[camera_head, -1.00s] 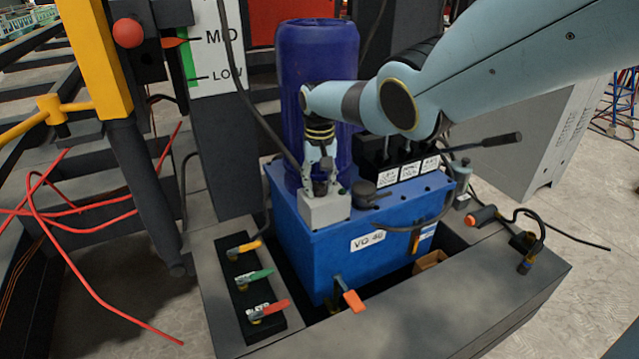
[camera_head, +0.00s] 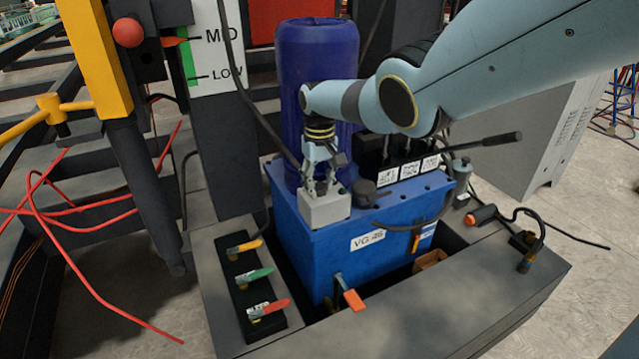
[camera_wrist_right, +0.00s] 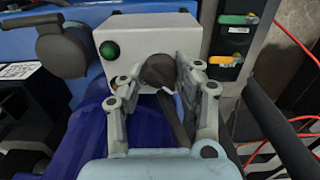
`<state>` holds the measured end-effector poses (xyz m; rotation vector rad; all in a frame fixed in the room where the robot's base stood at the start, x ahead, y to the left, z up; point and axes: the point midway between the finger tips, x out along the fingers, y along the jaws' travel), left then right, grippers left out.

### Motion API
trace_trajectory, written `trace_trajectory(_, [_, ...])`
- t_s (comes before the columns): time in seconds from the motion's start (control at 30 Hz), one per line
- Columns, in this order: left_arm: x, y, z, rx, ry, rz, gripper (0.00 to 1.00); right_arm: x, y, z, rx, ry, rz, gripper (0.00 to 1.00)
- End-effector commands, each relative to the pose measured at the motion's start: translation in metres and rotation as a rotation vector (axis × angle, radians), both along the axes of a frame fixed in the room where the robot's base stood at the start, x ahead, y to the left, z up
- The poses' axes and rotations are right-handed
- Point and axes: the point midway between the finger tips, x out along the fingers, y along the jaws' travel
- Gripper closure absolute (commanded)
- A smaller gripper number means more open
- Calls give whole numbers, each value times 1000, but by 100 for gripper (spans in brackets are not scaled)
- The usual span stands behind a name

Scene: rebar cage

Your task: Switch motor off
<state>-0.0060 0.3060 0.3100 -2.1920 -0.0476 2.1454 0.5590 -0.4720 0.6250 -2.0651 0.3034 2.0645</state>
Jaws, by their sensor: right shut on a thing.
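A small light-grey switch box (camera_head: 325,211) sits on the front left corner of the blue hydraulic unit (camera_head: 330,262). In the right wrist view, the box (camera_wrist_right: 150,27) carries a dark rotary knob (camera_wrist_right: 157,70) and a round green button or lamp (camera_wrist_right: 110,50). My right gripper (camera_head: 321,187) reaches down to the top of the box. In the wrist view, its fingers (camera_wrist_right: 160,92) are on either side of the knob and shut on it, hiding part of it. The knob's marking cannot be read. My left gripper is not in view.
A dark blue cylinder (camera_head: 318,50) stands right behind the box. Yellow (camera_head: 244,248), green (camera_head: 252,275) and red (camera_head: 268,308) valve handles stand at the front left. A long black lever (camera_head: 488,142) juts right. Red cables (camera_head: 60,230) lie on the left.

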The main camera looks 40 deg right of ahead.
Motion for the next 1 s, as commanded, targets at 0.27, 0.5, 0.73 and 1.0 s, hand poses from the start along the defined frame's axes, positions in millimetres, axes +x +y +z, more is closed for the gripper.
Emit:
trace_trajectory(0.27, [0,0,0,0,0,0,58,1,1,0,1,-1,0,43])
trace_trajectory(0.5, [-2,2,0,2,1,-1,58,0,0,0,0,0,0,43])
trace_trajectory(0.73, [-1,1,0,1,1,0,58,1,-1,13,-1,-3,-1,43])
trace_trajectory(1.0, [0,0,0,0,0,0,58,0,0,64,-3,-4,2,43])
